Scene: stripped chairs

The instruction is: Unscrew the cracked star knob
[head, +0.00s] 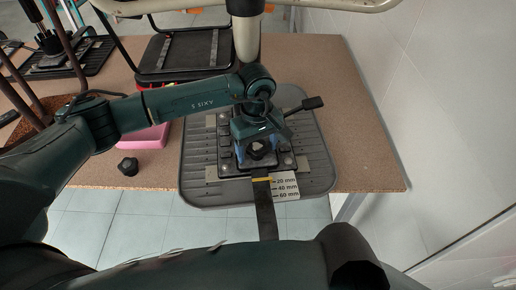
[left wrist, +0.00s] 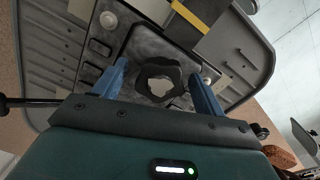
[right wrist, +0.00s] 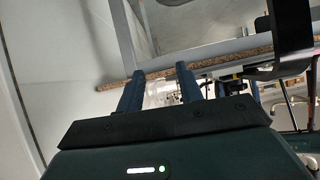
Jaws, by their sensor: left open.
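A black star knob (head: 257,149) sits on the dark square mechanism plate (head: 228,165) of a grey upturned seat panel (head: 310,150). In the left wrist view the knob (left wrist: 160,82) has a lobed rim and a pale centre; I cannot make out a crack. My left gripper (left wrist: 158,70) is open, with its blue fingers on either side of the knob and visible gaps between. I cannot tell their height relative to it. A second dark knob (head: 128,167) lies loose on the table. My right gripper (right wrist: 160,70) is open and empty, away from the knob.
The panel lies on a brown table (head: 350,110) with a white wall (head: 450,110) at right. A black lever (head: 305,105) sticks out of the mechanism. A pink tray (head: 145,137) and chair frames (head: 247,35) stand left and behind.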

